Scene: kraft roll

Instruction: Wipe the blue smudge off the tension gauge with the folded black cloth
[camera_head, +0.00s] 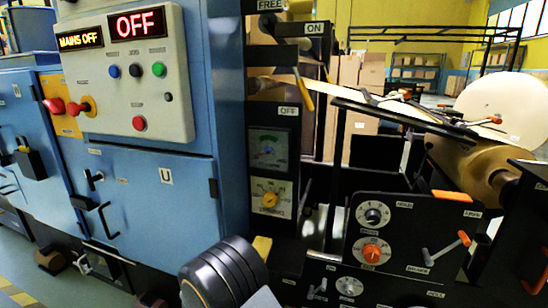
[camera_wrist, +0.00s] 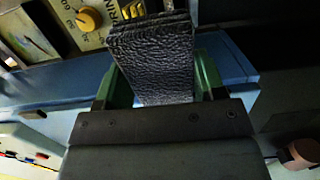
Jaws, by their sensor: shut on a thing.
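The folded black cloth (camera_wrist: 152,42) is a thick, wrinkled pad in the wrist view. My gripper (camera_wrist: 160,84) is shut on it, with a green finger on each side, and the cloth sticks out beyond the fingers. A similar knob (camera_wrist: 88,19) shows beyond the cloth in the wrist view.
The blue cabinet (camera_head: 150,190) carries a control box (camera_head: 130,75) with lit OFF signs. A lever (camera_head: 305,90) juts out above the gauge. At right stand a knob panel (camera_head: 400,240) with orange-handled levers and a large paper roll (camera_head: 505,105).

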